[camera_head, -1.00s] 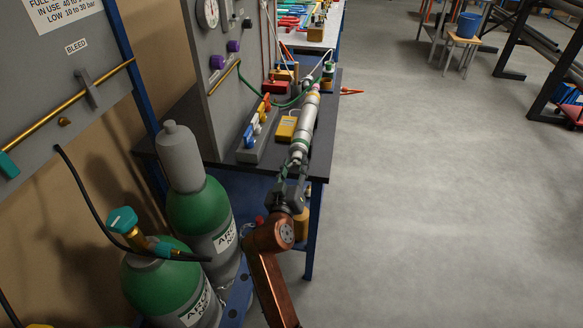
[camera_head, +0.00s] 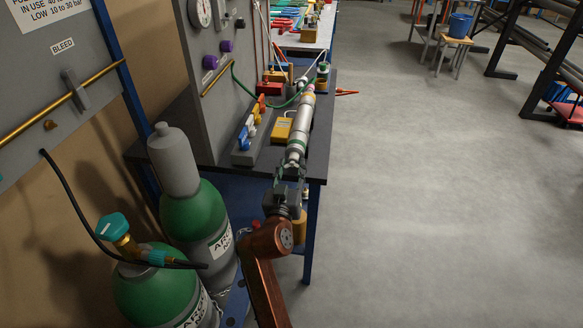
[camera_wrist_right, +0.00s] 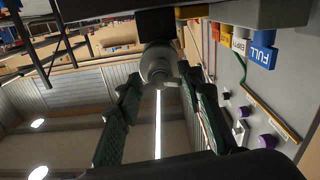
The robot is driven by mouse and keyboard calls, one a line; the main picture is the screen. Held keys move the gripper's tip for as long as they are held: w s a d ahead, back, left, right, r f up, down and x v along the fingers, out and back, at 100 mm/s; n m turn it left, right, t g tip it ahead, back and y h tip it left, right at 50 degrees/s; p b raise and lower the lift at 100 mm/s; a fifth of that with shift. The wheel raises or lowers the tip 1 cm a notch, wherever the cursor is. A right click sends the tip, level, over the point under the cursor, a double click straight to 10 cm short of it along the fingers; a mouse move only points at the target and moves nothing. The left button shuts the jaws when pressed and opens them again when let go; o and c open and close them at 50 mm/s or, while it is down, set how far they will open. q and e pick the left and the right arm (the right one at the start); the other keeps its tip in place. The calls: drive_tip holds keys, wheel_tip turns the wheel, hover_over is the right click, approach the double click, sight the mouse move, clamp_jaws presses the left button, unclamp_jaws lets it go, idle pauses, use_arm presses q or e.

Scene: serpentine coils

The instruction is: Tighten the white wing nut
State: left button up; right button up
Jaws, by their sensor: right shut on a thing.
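A long pale grey cylinder (camera_head: 301,128) lies along the dark bench, its near end close to the bench's front edge. The right wrist view shows that end face-on (camera_wrist_right: 156,62), with a small whitish wing nut (camera_wrist_right: 168,81) in front of it. My right gripper (camera_head: 283,176) is at this near end. In the right wrist view its two dark green fingers (camera_wrist_right: 161,84) reach to either side of the wing nut, and it is shut on the nut. The fingers hide most of the nut in the head view. My left gripper is out of view.
Green gas bottles (camera_head: 192,212) stand left of my right arm, beside a grey panel (camera_head: 205,85). A yellow box (camera_head: 282,130) and a block with coloured levers (camera_head: 250,130) sit left of the cylinder.

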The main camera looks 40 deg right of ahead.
sight(291, 167)
drive_tip(key=o, duration=1.2)
wheel_tip(291, 167, up, 10)
drive_tip(key=shift+a+f, duration=0.1)
